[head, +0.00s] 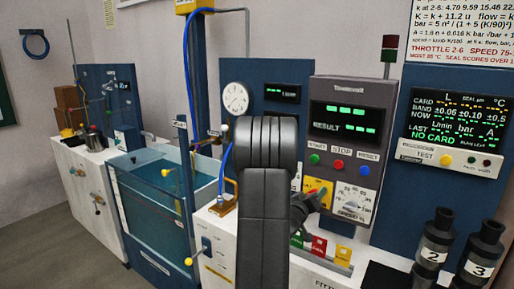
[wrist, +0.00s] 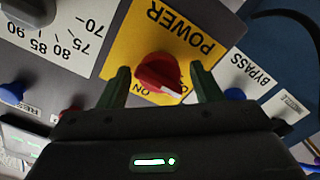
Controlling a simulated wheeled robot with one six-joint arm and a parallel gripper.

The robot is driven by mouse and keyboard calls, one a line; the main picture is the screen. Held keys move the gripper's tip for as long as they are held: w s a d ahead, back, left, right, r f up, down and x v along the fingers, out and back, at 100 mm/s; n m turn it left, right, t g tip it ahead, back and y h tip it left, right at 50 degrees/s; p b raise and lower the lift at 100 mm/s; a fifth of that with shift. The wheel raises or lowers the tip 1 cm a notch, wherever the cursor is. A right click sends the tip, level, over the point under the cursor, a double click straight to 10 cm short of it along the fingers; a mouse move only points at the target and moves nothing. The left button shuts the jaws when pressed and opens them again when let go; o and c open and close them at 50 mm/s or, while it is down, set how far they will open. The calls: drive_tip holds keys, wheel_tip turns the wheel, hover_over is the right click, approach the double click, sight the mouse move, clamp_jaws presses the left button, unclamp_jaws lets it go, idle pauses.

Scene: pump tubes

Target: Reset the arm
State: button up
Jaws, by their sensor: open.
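My gripper (wrist: 163,80) is open in the wrist view, with one green-dark finger on each side of a red rotary knob (wrist: 157,70). The knob has a pale pointer and sits on a yellow plate marked POWER (wrist: 133,38). Gaps show between the knob and both fingers. In the head view my dark arm stands in the middle, and its end reaches the yellow plate (head: 325,187) on the grey control console (head: 350,125). The arm hides part of the console's left side and the bench, and the fingers are hard to make out there.
Start, stop and reset buttons (head: 338,164) and a speed dial (head: 352,198) are close by on the console. A glass water tank (head: 150,205) stands at left. Dark cylinders marked 2 (head: 434,252) and 3 (head: 480,266) stand at right. Coloured tags (head: 320,246) line the bench.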

drive_tip(key=m+b, duration=0.2)
drive_tip(key=m, duration=0.2)
drive_tip(key=shift+f+m+b, duration=0.15)
drive_tip(key=shift+m+b, duration=0.2)
drive_tip(key=shift+m, duration=0.05)
drive_tip(key=shift+s+d+r+m+b, duration=0.1)
drive_tip(key=shift+r+m+b, duration=0.1)
drive_tip(key=shift+m+b, duration=0.8)
drive_tip(key=shift+m+p, duration=0.3)
